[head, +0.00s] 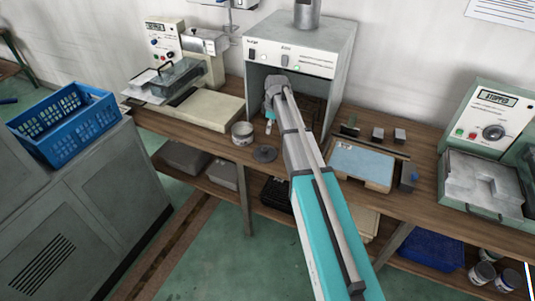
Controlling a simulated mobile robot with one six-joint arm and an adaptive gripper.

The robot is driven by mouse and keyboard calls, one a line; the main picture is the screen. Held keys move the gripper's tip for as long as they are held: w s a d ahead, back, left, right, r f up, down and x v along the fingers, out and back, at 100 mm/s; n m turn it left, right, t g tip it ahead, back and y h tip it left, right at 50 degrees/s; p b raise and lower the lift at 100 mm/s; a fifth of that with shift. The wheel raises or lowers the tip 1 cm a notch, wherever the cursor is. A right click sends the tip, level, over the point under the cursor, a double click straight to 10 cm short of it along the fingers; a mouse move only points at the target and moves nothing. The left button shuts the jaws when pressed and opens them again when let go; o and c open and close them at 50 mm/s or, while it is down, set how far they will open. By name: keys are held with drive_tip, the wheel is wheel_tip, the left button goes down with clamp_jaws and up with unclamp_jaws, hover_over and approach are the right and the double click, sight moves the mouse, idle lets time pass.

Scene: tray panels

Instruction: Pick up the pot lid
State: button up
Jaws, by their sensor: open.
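A small dark grey round disc (264,154), which looks like the pot lid, lies flat near the front edge of the wooden bench. A small pale round pot (242,133) stands just behind it and to the left. My arm reaches in from the bottom right. My gripper (269,128) points down, above and slightly behind the disc in the picture, to the right of the pot. It is open and appears apart from the disc. The fingertips are small here, and the exact height above the bench cannot be told.
A grey oven-like cabinet (345,50) with an open front stands behind my gripper. A beige machine (205,110) is at left. A board with a light blue sheet (362,163) and small blocks lie right of my arm. A blue crate (62,122) sits on the left cabinet.

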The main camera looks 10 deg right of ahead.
drive_tip(key=b, duration=0.8)
hover_over(265, 149)
drive_tip(key=d, duration=0.1)
drive_tip(key=shift+s+d+f, duration=0.1)
drive_tip(key=shift+f, duration=4.05)
drive_tip(key=shift+f, duration=0.15)
drive_tip(key=shift+a+f+b, duration=0.2)
drive_tip(key=shift+f+b, duration=0.6)
drive_tip(key=shift+b, duration=0.05)
drive_tip(key=shift+a+f+b, duration=0.15)
drive_tip(key=shift+f+b, duration=0.7)
drive_tip(key=shift+b, duration=0.05)
drive_tip(key=shift+a+f+b, duration=0.2)
drive_tip(key=shift+f+b, duration=0.6)
drive_tip(key=shift+b, duration=0.05)
drive_tip(key=c, duration=0.9)
